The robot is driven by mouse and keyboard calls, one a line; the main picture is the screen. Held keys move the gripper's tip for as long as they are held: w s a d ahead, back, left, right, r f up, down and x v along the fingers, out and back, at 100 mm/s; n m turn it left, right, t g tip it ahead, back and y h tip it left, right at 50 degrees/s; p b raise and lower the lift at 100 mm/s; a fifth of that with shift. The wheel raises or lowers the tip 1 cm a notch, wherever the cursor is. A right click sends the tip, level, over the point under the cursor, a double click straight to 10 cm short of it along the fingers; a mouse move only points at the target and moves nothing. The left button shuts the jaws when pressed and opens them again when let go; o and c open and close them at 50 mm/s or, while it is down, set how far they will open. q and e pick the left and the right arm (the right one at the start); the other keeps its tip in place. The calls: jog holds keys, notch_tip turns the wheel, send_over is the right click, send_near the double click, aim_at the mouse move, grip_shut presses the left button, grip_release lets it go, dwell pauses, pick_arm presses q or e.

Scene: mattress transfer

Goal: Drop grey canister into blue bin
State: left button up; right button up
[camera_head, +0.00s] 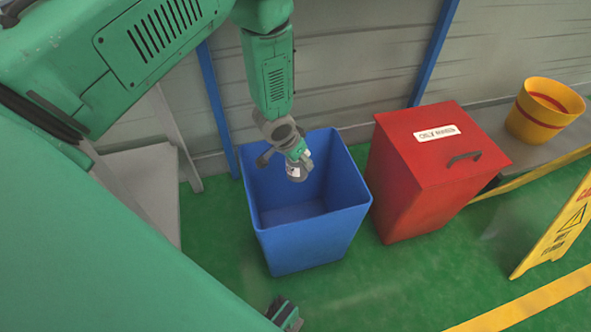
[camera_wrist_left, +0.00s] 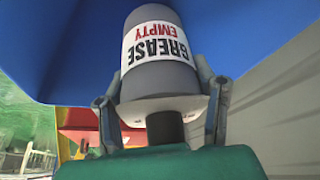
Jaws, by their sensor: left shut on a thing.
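The grey canister (camera_head: 296,173) is small in the head view, held over the open top of the blue bin (camera_head: 312,240). In the left wrist view the canister (camera_wrist_left: 160,82) is large, with a white label reading "GREASE EMPTY" upside down. My left gripper (camera_head: 289,158) reaches down from above, over the bin's opening. Its two grey fingers (camera_wrist_left: 162,98) are shut on the canister, one on each side near its flanged end. Blue bin wall (camera_wrist_left: 60,45) fills much of the wrist view's background. The bin's visible floor looks empty.
A closed red bin (camera_head: 420,170) with a handle and white label stands just right of the blue bin. Further right are a yellow bucket (camera_head: 545,110) with a red band and a yellow warning sign (camera_head: 560,228). A grey wall stands behind.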

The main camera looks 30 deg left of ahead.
pick_arm(q)
jog(key=shift+d+f, duration=0.15)
jog(key=shift+f, duration=0.3)
jog(key=shift+a, duration=0.25)
jog(key=o, duration=1.3)
jog(key=shift+a+f, duration=0.1)
jog(key=shift+a, duration=0.1)
jog(key=shift+d, duration=0.25)
jog(key=shift+r, duration=0.3)
jog(key=v, duration=1.1)
jog(key=shift+s+a+r, duration=0.15)
jog(key=shift+a, duration=0.05)
pick_arm(e)
jog(key=shift+f, duration=0.45)
